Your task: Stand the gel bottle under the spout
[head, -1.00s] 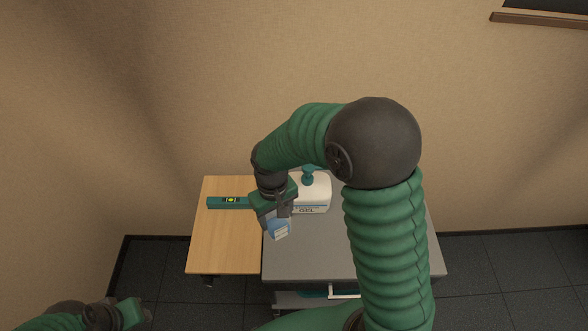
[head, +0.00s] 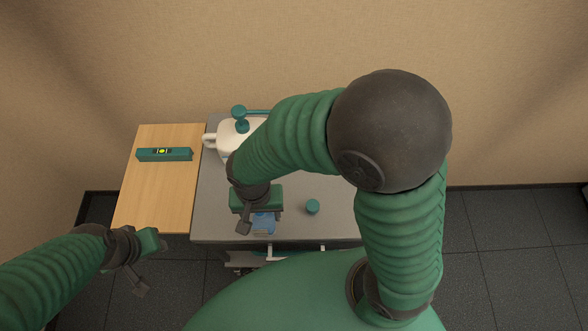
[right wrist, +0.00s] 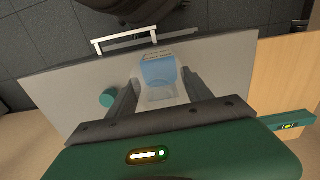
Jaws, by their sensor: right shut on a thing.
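The gel bottle (head: 263,222) is small and clear blue with a pale label. It shows in the right wrist view (right wrist: 158,72) between the two fingers. My right gripper (head: 256,224) is shut on it over the front part of the grey top; I cannot tell whether the bottle touches the surface. A white jug (head: 225,141) with a teal pump head (head: 240,113) stands at the back. A teal bar runs right from the pump, perhaps the spout; my right arm hides its end. My left gripper (head: 144,265) is off the front left of the wooden table, its jaws unclear.
A small round teal piece (head: 312,206) sits on the grey top (head: 215,205), right of the bottle. A teal spirit level (head: 164,154) lies on the wooden table (head: 150,195) at the left. A white handle (right wrist: 125,40) runs along the cart's front.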

